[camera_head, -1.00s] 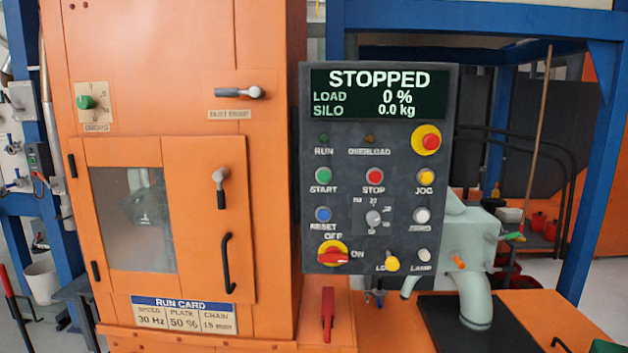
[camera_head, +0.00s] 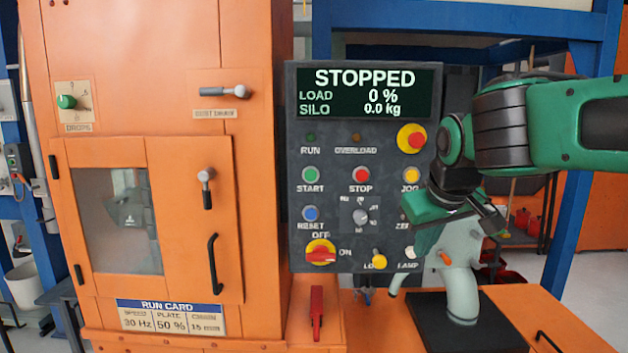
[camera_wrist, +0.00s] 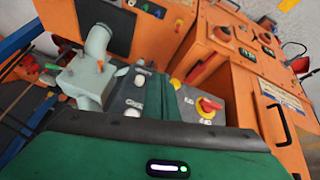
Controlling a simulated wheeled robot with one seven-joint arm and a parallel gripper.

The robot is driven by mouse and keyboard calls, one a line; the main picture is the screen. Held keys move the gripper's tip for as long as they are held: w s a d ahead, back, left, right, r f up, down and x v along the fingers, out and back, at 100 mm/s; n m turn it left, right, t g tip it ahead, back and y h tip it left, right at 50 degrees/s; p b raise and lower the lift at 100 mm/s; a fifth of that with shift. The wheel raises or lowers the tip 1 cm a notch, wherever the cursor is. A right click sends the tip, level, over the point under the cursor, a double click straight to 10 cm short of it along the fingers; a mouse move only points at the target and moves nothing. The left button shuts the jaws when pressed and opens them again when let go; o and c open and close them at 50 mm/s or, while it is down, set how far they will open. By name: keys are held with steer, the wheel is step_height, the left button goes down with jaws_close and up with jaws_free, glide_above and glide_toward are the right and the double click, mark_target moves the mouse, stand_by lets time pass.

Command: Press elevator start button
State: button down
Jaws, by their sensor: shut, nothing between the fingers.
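The green START button (camera_head: 310,174) is on the left of the dark control panel (camera_head: 330,255), below the unlit-looking RUN lamp (camera_head: 310,138). The panel's display (camera_head: 366,93) reads STOPPED, load 0 %, silo 0.0 kg. My gripper (camera_head: 412,250) is shut and empty at the panel's lower right, well to the right of and below START. It partly covers the ZERO and JOG area. In the wrist view, the green gripper body fills the bottom and hides much of the panel; the START button cannot be made out there.
The red STOP button (camera_head: 361,174) is right of START, and the blue RESET button (camera_head: 310,213) is below it. A red-yellow emergency button (camera_head: 411,138) and a rotary OFF/ON switch (camera_head: 320,252) are also on the panel. A pale pipe fitting (camera_head: 459,290) stands behind my gripper.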

mark_target(312, 175)
steer(key=w+a+r+n+t+y, duration=0.1)
steer(key=a+r, duration=0.4)
steer(key=a, duration=0.6)
steer(key=w+a+r+n+t+y, duration=0.1)
steer(key=a+r, duration=0.4)
steer(key=a, duration=0.5)
steer(key=w+n+y, duration=0.1)
steer(key=n, duration=0.1)
steer(key=shift+a+r+n+t, duration=0.3)
steer(key=shift+a+r+t, duration=0.1)
steer(key=shift+w+d, duration=0.2)
steer(key=shift+w, duration=4.15)
steer(key=shift+w, duration=0.1)
steer(key=shift+w, duration=0.25)
